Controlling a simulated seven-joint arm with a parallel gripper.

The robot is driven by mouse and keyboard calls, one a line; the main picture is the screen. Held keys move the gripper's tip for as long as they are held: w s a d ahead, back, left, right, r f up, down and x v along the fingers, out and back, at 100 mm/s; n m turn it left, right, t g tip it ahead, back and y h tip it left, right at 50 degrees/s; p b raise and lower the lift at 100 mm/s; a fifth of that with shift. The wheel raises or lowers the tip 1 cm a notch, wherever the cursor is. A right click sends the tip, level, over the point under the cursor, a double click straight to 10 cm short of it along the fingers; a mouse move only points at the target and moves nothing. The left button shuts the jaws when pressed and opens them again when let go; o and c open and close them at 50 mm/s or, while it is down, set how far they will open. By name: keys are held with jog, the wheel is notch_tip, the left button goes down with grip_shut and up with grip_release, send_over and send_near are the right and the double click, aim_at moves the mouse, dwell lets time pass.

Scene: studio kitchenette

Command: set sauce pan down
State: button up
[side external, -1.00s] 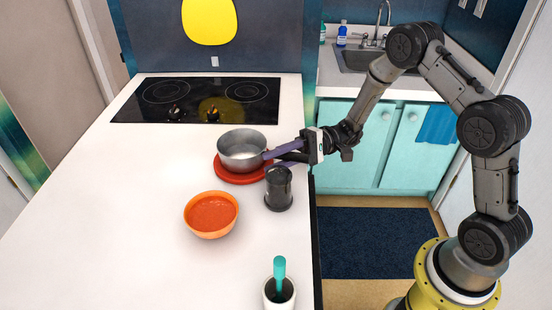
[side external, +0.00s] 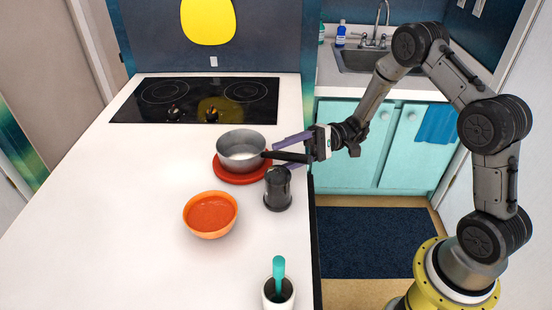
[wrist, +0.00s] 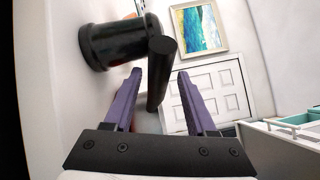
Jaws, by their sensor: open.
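The grey metal sauce pan (side external: 240,146) sits on a round red trivet (side external: 238,175) on the white counter. Its black handle (side external: 288,156) points right, toward my gripper. My gripper (side external: 282,152) is open, with its purple fingers on either side of the handle's end. In the wrist view the fingers (wrist: 157,98) stand apart, with the black handle (wrist: 162,70) between or just beyond their tips. The pan's bowl is not clearly visible in the wrist view.
A dark cylindrical container (side external: 278,189) stands close beside the handle, near my lower finger; it also shows in the wrist view (wrist: 115,42). An orange bowl of red sauce (side external: 210,214) and a white cup with a teal utensil (side external: 279,290) stand nearer. The black cooktop (side external: 195,100) lies behind.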

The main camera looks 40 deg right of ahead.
jog(key=s+d, duration=0.2)
jog(key=d, duration=0.7)
jog(key=s+a+r+n+g+h, duration=0.2)
jog(key=s+a+r+g+h, duration=0.15)
jog(key=s, duration=0.25)
jog(key=s+a+r+n+g+h, duration=0.2)
jog(key=s+a+h, duration=0.1)
jog(key=s+h, duration=0.2)
jog(key=s+d+r+n+t+h, duration=0.1)
jog(key=s+d+r+t+h, duration=0.4)
jog(key=s+h, duration=0.5)
jog(key=s+d+t, duration=0.1)
jog(key=d+t, duration=0.1)
jog(key=t, duration=0.1)
